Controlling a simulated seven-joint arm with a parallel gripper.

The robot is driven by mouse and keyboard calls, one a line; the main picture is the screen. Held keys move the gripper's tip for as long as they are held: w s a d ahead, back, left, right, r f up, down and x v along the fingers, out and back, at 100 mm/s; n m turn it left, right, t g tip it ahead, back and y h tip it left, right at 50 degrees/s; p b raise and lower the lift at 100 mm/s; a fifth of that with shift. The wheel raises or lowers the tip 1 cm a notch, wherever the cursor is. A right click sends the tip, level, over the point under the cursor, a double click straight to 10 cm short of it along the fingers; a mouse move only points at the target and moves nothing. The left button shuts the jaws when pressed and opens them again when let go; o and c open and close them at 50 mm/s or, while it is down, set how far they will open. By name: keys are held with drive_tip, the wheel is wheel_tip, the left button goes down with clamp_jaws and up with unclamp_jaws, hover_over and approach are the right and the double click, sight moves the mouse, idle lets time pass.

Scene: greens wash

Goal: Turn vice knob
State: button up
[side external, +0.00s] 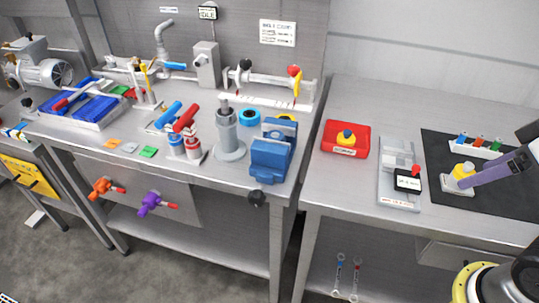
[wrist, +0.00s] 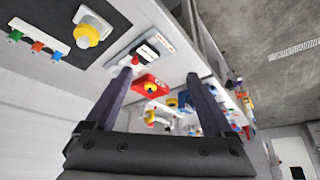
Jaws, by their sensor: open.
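The blue vice (side external: 270,155) sits at the front right corner of the left metal bench in the side external view. A dark knob (side external: 257,199) shows just below it at the bench's front edge. My gripper (side external: 466,182) is far to the right, over the right bench, beside a yellow knob. In the wrist view, my gripper (wrist: 156,76) has its two fingers wide apart, with nothing held between them. Small blue parts show beyond the fingers there, but I cannot tell whether they are the vice.
The yellow knob (side external: 464,171) on its light base is close to my fingers. A grey device (side external: 398,195) and a red tray (side external: 332,148) stand between my gripper and the vice. A grey post (side external: 226,130) stands left of the vice. A gap separates the benches.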

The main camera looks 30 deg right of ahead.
sight(264, 199)
drive_tip(key=shift+r, duration=0.25)
drive_tip(key=shift+c, duration=1.1)
wheel_tip(264, 199, up, 4)
drive_tip(key=shift+r, duration=0.1)
drive_tip(key=shift+c, duration=0.8)
drive_tip(key=w+n+t, duration=0.1)
drive_tip(key=w+t, duration=0.3)
drive_tip(key=w, duration=0.7)
drive_tip(key=w+a+n+t+y, duration=0.4)
drive_tip(key=w+a+n+y, duration=0.15)
drive_tip(key=w+a, duration=0.5)
drive_tip(key=s+a+n+g+y, duration=0.1)
drive_tip(key=s+a+n+y, duration=0.25)
drive_tip(key=a+y, duration=0.5)
wheel_tip(264, 199, down, 23)
drive_tip(key=m+h, duration=0.1)
drive_tip(key=x, duration=1.3)
drive_tip(key=shift+w+a+f, duration=0.15)
drive_tip(key=shift+a+f, duration=0.1)
drive_tip(key=shift+a, duration=0.2)
